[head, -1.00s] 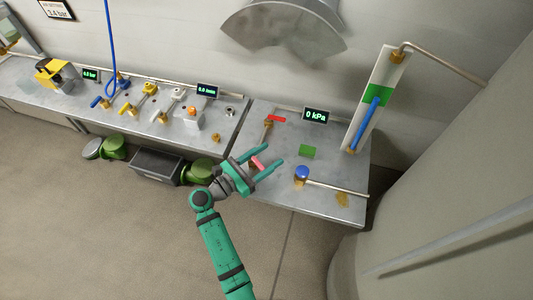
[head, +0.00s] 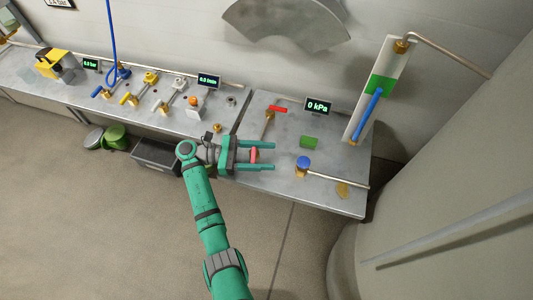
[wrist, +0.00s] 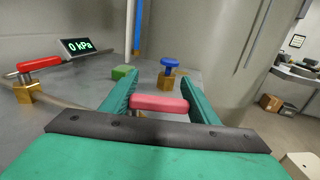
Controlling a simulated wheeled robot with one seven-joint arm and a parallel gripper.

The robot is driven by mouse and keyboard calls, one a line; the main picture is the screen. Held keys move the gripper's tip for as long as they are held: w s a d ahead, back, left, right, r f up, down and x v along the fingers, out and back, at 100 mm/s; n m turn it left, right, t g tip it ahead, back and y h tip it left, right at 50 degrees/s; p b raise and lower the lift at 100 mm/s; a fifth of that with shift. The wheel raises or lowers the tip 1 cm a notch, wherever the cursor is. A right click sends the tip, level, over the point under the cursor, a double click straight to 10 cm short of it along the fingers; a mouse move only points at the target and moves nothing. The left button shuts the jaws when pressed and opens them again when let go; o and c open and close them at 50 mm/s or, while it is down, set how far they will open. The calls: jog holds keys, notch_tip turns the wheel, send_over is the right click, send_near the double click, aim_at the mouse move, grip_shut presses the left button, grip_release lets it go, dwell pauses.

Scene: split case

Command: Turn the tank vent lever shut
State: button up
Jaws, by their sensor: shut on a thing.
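A red lever (head: 254,155) lies between the fingers of my gripper (head: 272,155) at the front left of the right-hand bench (head: 325,190). In the wrist view the lever (wrist: 160,103) spans crosswise from finger to finger, and my gripper is shut on it. Its mount is mostly hidden by the gripper. A second red lever (head: 277,108) sits on a brass valve behind it; it also shows at the left of the wrist view (wrist: 38,64). No label shows which lever is the tank vent. A display (head: 317,107) reads 0 kPa.
A blue-knobbed brass valve (head: 303,164) and a green block (head: 309,142) stand right of my gripper. Behind them is a tall gauge (head: 379,86) with a blue column and green band. Several valves crowd the left bench (head: 200,124). A large tank (head: 440,180) stands at right.

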jog(key=shift+s+a+m+g, duration=0.2)
jog(key=shift+m+g, duration=0.3)
jog(key=shift+g, duration=0.25)
jog(key=shift+s+a+m+g, duration=0.1)
jog(key=shift+a+m+g, duration=0.1)
jog(key=shift+m+g, duration=0.45)
jog(key=shift+g+y, duration=0.3)
jog(key=shift+g, duration=0.3)
jog(key=shift+s+a+m+g, duration=0.1)
jog(key=shift+s+m+g, duration=0.15)
jog(key=shift+m+g, duration=0.2)
jog(key=o, duration=1)
jog(key=shift+o, duration=0.2)
jog(key=shift+w, duration=0.1)
